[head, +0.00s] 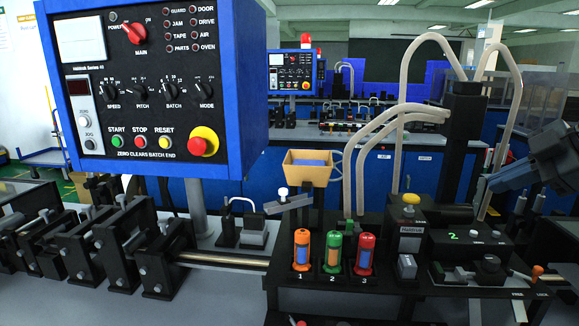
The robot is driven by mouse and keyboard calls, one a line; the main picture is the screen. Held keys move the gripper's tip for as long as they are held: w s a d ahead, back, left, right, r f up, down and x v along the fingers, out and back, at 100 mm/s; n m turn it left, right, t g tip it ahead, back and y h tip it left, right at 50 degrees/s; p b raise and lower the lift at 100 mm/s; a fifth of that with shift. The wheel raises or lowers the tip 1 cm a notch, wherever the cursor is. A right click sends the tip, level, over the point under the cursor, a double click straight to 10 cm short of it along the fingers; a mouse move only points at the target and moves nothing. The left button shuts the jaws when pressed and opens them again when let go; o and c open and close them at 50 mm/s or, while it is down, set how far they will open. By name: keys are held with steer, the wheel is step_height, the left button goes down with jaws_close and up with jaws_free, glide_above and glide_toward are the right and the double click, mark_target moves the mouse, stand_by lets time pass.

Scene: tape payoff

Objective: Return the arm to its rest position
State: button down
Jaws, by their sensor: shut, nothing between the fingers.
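My gripper (484,188) reaches in from the right edge, dark with a blue-grey finger part pointing left and slightly down. It is shut with nothing held. It is in front of the right part of the black tape machine (440,215), near a pale hose; whether it touches anything I cannot tell. The rest of my arm is mostly outside the picture.
A blue control panel (150,85) stands at upper left. Orange, green and red canisters (333,252) stand in numbered slots at front centre. A tan bin (308,168) is behind them. Pale hoses (403,110) arch at right. A black roller track (130,240) lies at left.

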steer(key=w+a+f+m+t+y, duration=0.1)
steer(key=a+f+m+t+y, duration=0.15)
steer(key=a, duration=0.55)
steer(key=w+a+f+m+t+y, duration=0.1)
steer(key=w+a+f+m+t, duration=0.1)
steer(key=a+f+m+t, duration=0.35)
steer(key=s+a+f+m+h, duration=0.5)
steer(key=s+a+f+m, duration=0.2)
steer(key=s+f, duration=0.25)
steer(key=s+a+f+m+h, duration=0.15)
steer(key=s+f, duration=0.25)
steer(key=s, duration=0.5)
steer(key=s+d+f+m+h, duration=0.15)
steer(key=s+f, duration=0.25)
steer(key=s, duration=0.6)
steer(key=s+d+r+n, duration=0.1)
steer(key=s, duration=0.7)
steer(key=s+d+r+n+g, duration=0.1)
steer(key=s+r+n, duration=0.1)
steer(key=s, duration=0.7)
steer(key=shift+d, duration=0.3)
